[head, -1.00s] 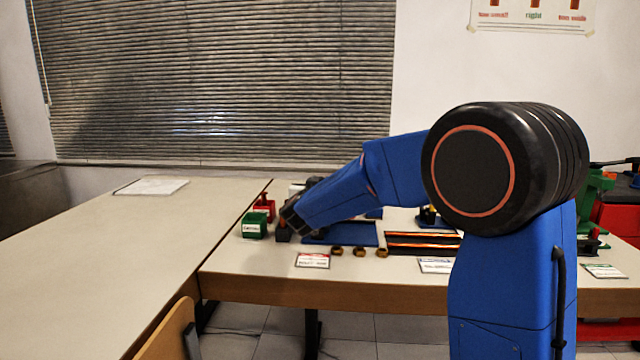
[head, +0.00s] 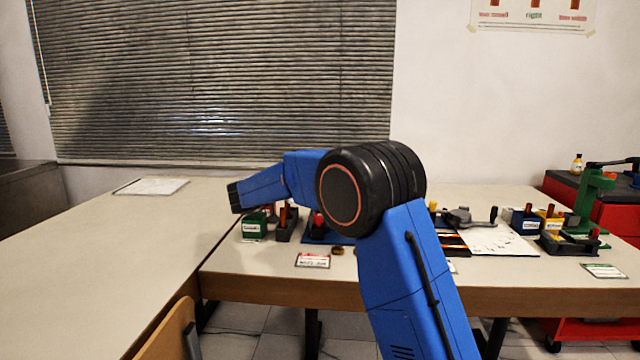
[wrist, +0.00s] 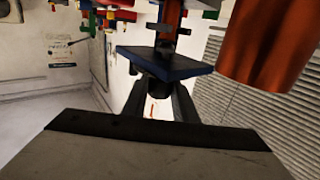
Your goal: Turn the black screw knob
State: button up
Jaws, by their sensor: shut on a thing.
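In the wrist view, the black screw knob (wrist: 160,84) sits against the face of a blue plate (wrist: 168,64). The fingers of my gripper (wrist: 157,97) lie on either side of the knob and are shut on it. The fingers partly hide the knob. In the head view, my arm reaches to the left above the bench. My gripper and the knob are hidden there behind my arm.
A large orange cylinder (wrist: 268,42) stands close on the right in the wrist view. In the head view, a green bin (head: 254,226) and a dark holder (head: 286,224) stand near my arm. The left table (head: 110,245) is mostly clear.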

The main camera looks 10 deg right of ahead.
jog(key=shift+r+m+g+h, duration=0.1)
jog(key=shift+m+g+h, duration=0.2)
jog(key=shift+m+g, duration=0.45)
jog(key=shift+g, duration=0.45)
jog(key=o, duration=0.8)
jog(key=shift+c, duration=0.2)
jog(key=v, duration=1.7)
jog(key=shift+a, duration=0.15)
